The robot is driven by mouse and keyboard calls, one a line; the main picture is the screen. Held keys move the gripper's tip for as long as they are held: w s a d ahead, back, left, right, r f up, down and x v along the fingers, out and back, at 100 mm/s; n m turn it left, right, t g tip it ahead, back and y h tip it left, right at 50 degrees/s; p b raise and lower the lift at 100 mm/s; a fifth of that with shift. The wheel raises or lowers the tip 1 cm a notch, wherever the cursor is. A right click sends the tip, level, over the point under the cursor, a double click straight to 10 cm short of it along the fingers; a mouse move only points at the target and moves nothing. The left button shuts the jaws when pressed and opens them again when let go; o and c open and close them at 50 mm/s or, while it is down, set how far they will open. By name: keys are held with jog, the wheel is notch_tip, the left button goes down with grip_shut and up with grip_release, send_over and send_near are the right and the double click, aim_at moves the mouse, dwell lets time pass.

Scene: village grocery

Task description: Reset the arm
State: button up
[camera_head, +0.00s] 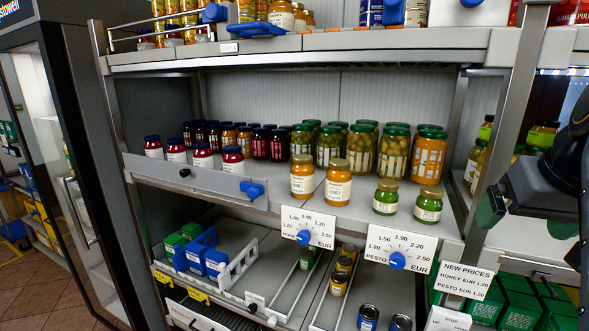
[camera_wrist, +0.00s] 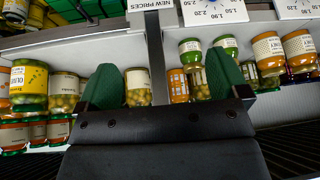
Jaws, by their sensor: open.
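My gripper (camera_wrist: 163,82) shows in the wrist view with its two green fingers wide apart and nothing between them. Jars stand beyond the fingers, and the view is upside down. In the head view my gripper hangs at the right edge, dark with green fingers, in front of the right-hand shelf bay and to the right of the jars. It appears clear of the shelf goods. Part of my arm is cut off by the right edge of that view.
The shelf board carries honey jars (camera_head: 338,184), green pesto jars (camera_head: 428,206) and olive jars (camera_head: 391,152). The honey dial (camera_head: 308,228) and pesto dial (camera_head: 401,249) hang on its front edge. A price card (camera_head: 466,281) and green boxes (camera_head: 520,304) are below my gripper.

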jog(key=w+a+f+m, duration=0.1)
jog(key=w+a+f, duration=0.1)
jog(key=f, duration=0.6)
jog(key=w+a+f, duration=0.2)
jog(key=w+f, duration=0.1)
jog(key=f, duration=0.6)
jog(key=s+a+f+n+y, duration=0.1)
jog(key=s+a+f+n, duration=0.2)
jog(key=a+f, duration=0.8)
jog(key=shift+a+n+g, duration=0.4)
jog(key=shift+a+n, duration=0.2)
jog(key=shift+n, duration=0.2)
